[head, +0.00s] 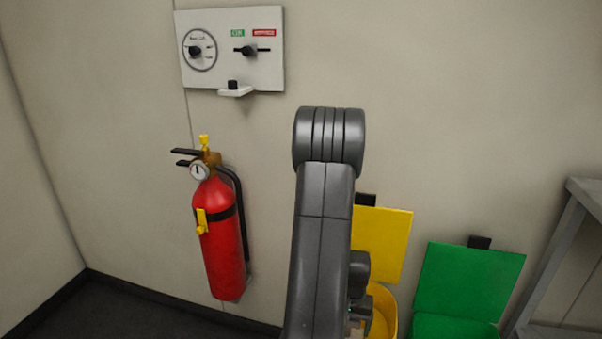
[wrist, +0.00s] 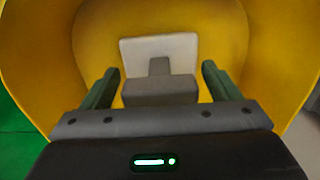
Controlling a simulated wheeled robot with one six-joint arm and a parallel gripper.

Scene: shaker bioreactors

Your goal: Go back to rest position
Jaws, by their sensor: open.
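My gripper (wrist: 160,92) shows in the wrist view with its two dark green fingers spread apart, so it is open. It points down into a yellow bin (wrist: 35,60). A grey and white blocky object (wrist: 160,85) lies inside the bin, seen between the fingers, and I cannot tell whether it is clear of them. In the head view my dark grey arm stands in front of the yellow bin (head: 386,312) and hides much of it. My gripper is not visible there.
The yellow bin's lid (head: 388,240) stands raised against the wall. A green bin (head: 455,327) with its raised lid (head: 470,282) is to the right, near a grey metal frame (head: 560,250). A red fire extinguisher (head: 222,240) and a control panel (head: 230,50) hang on the wall at left.

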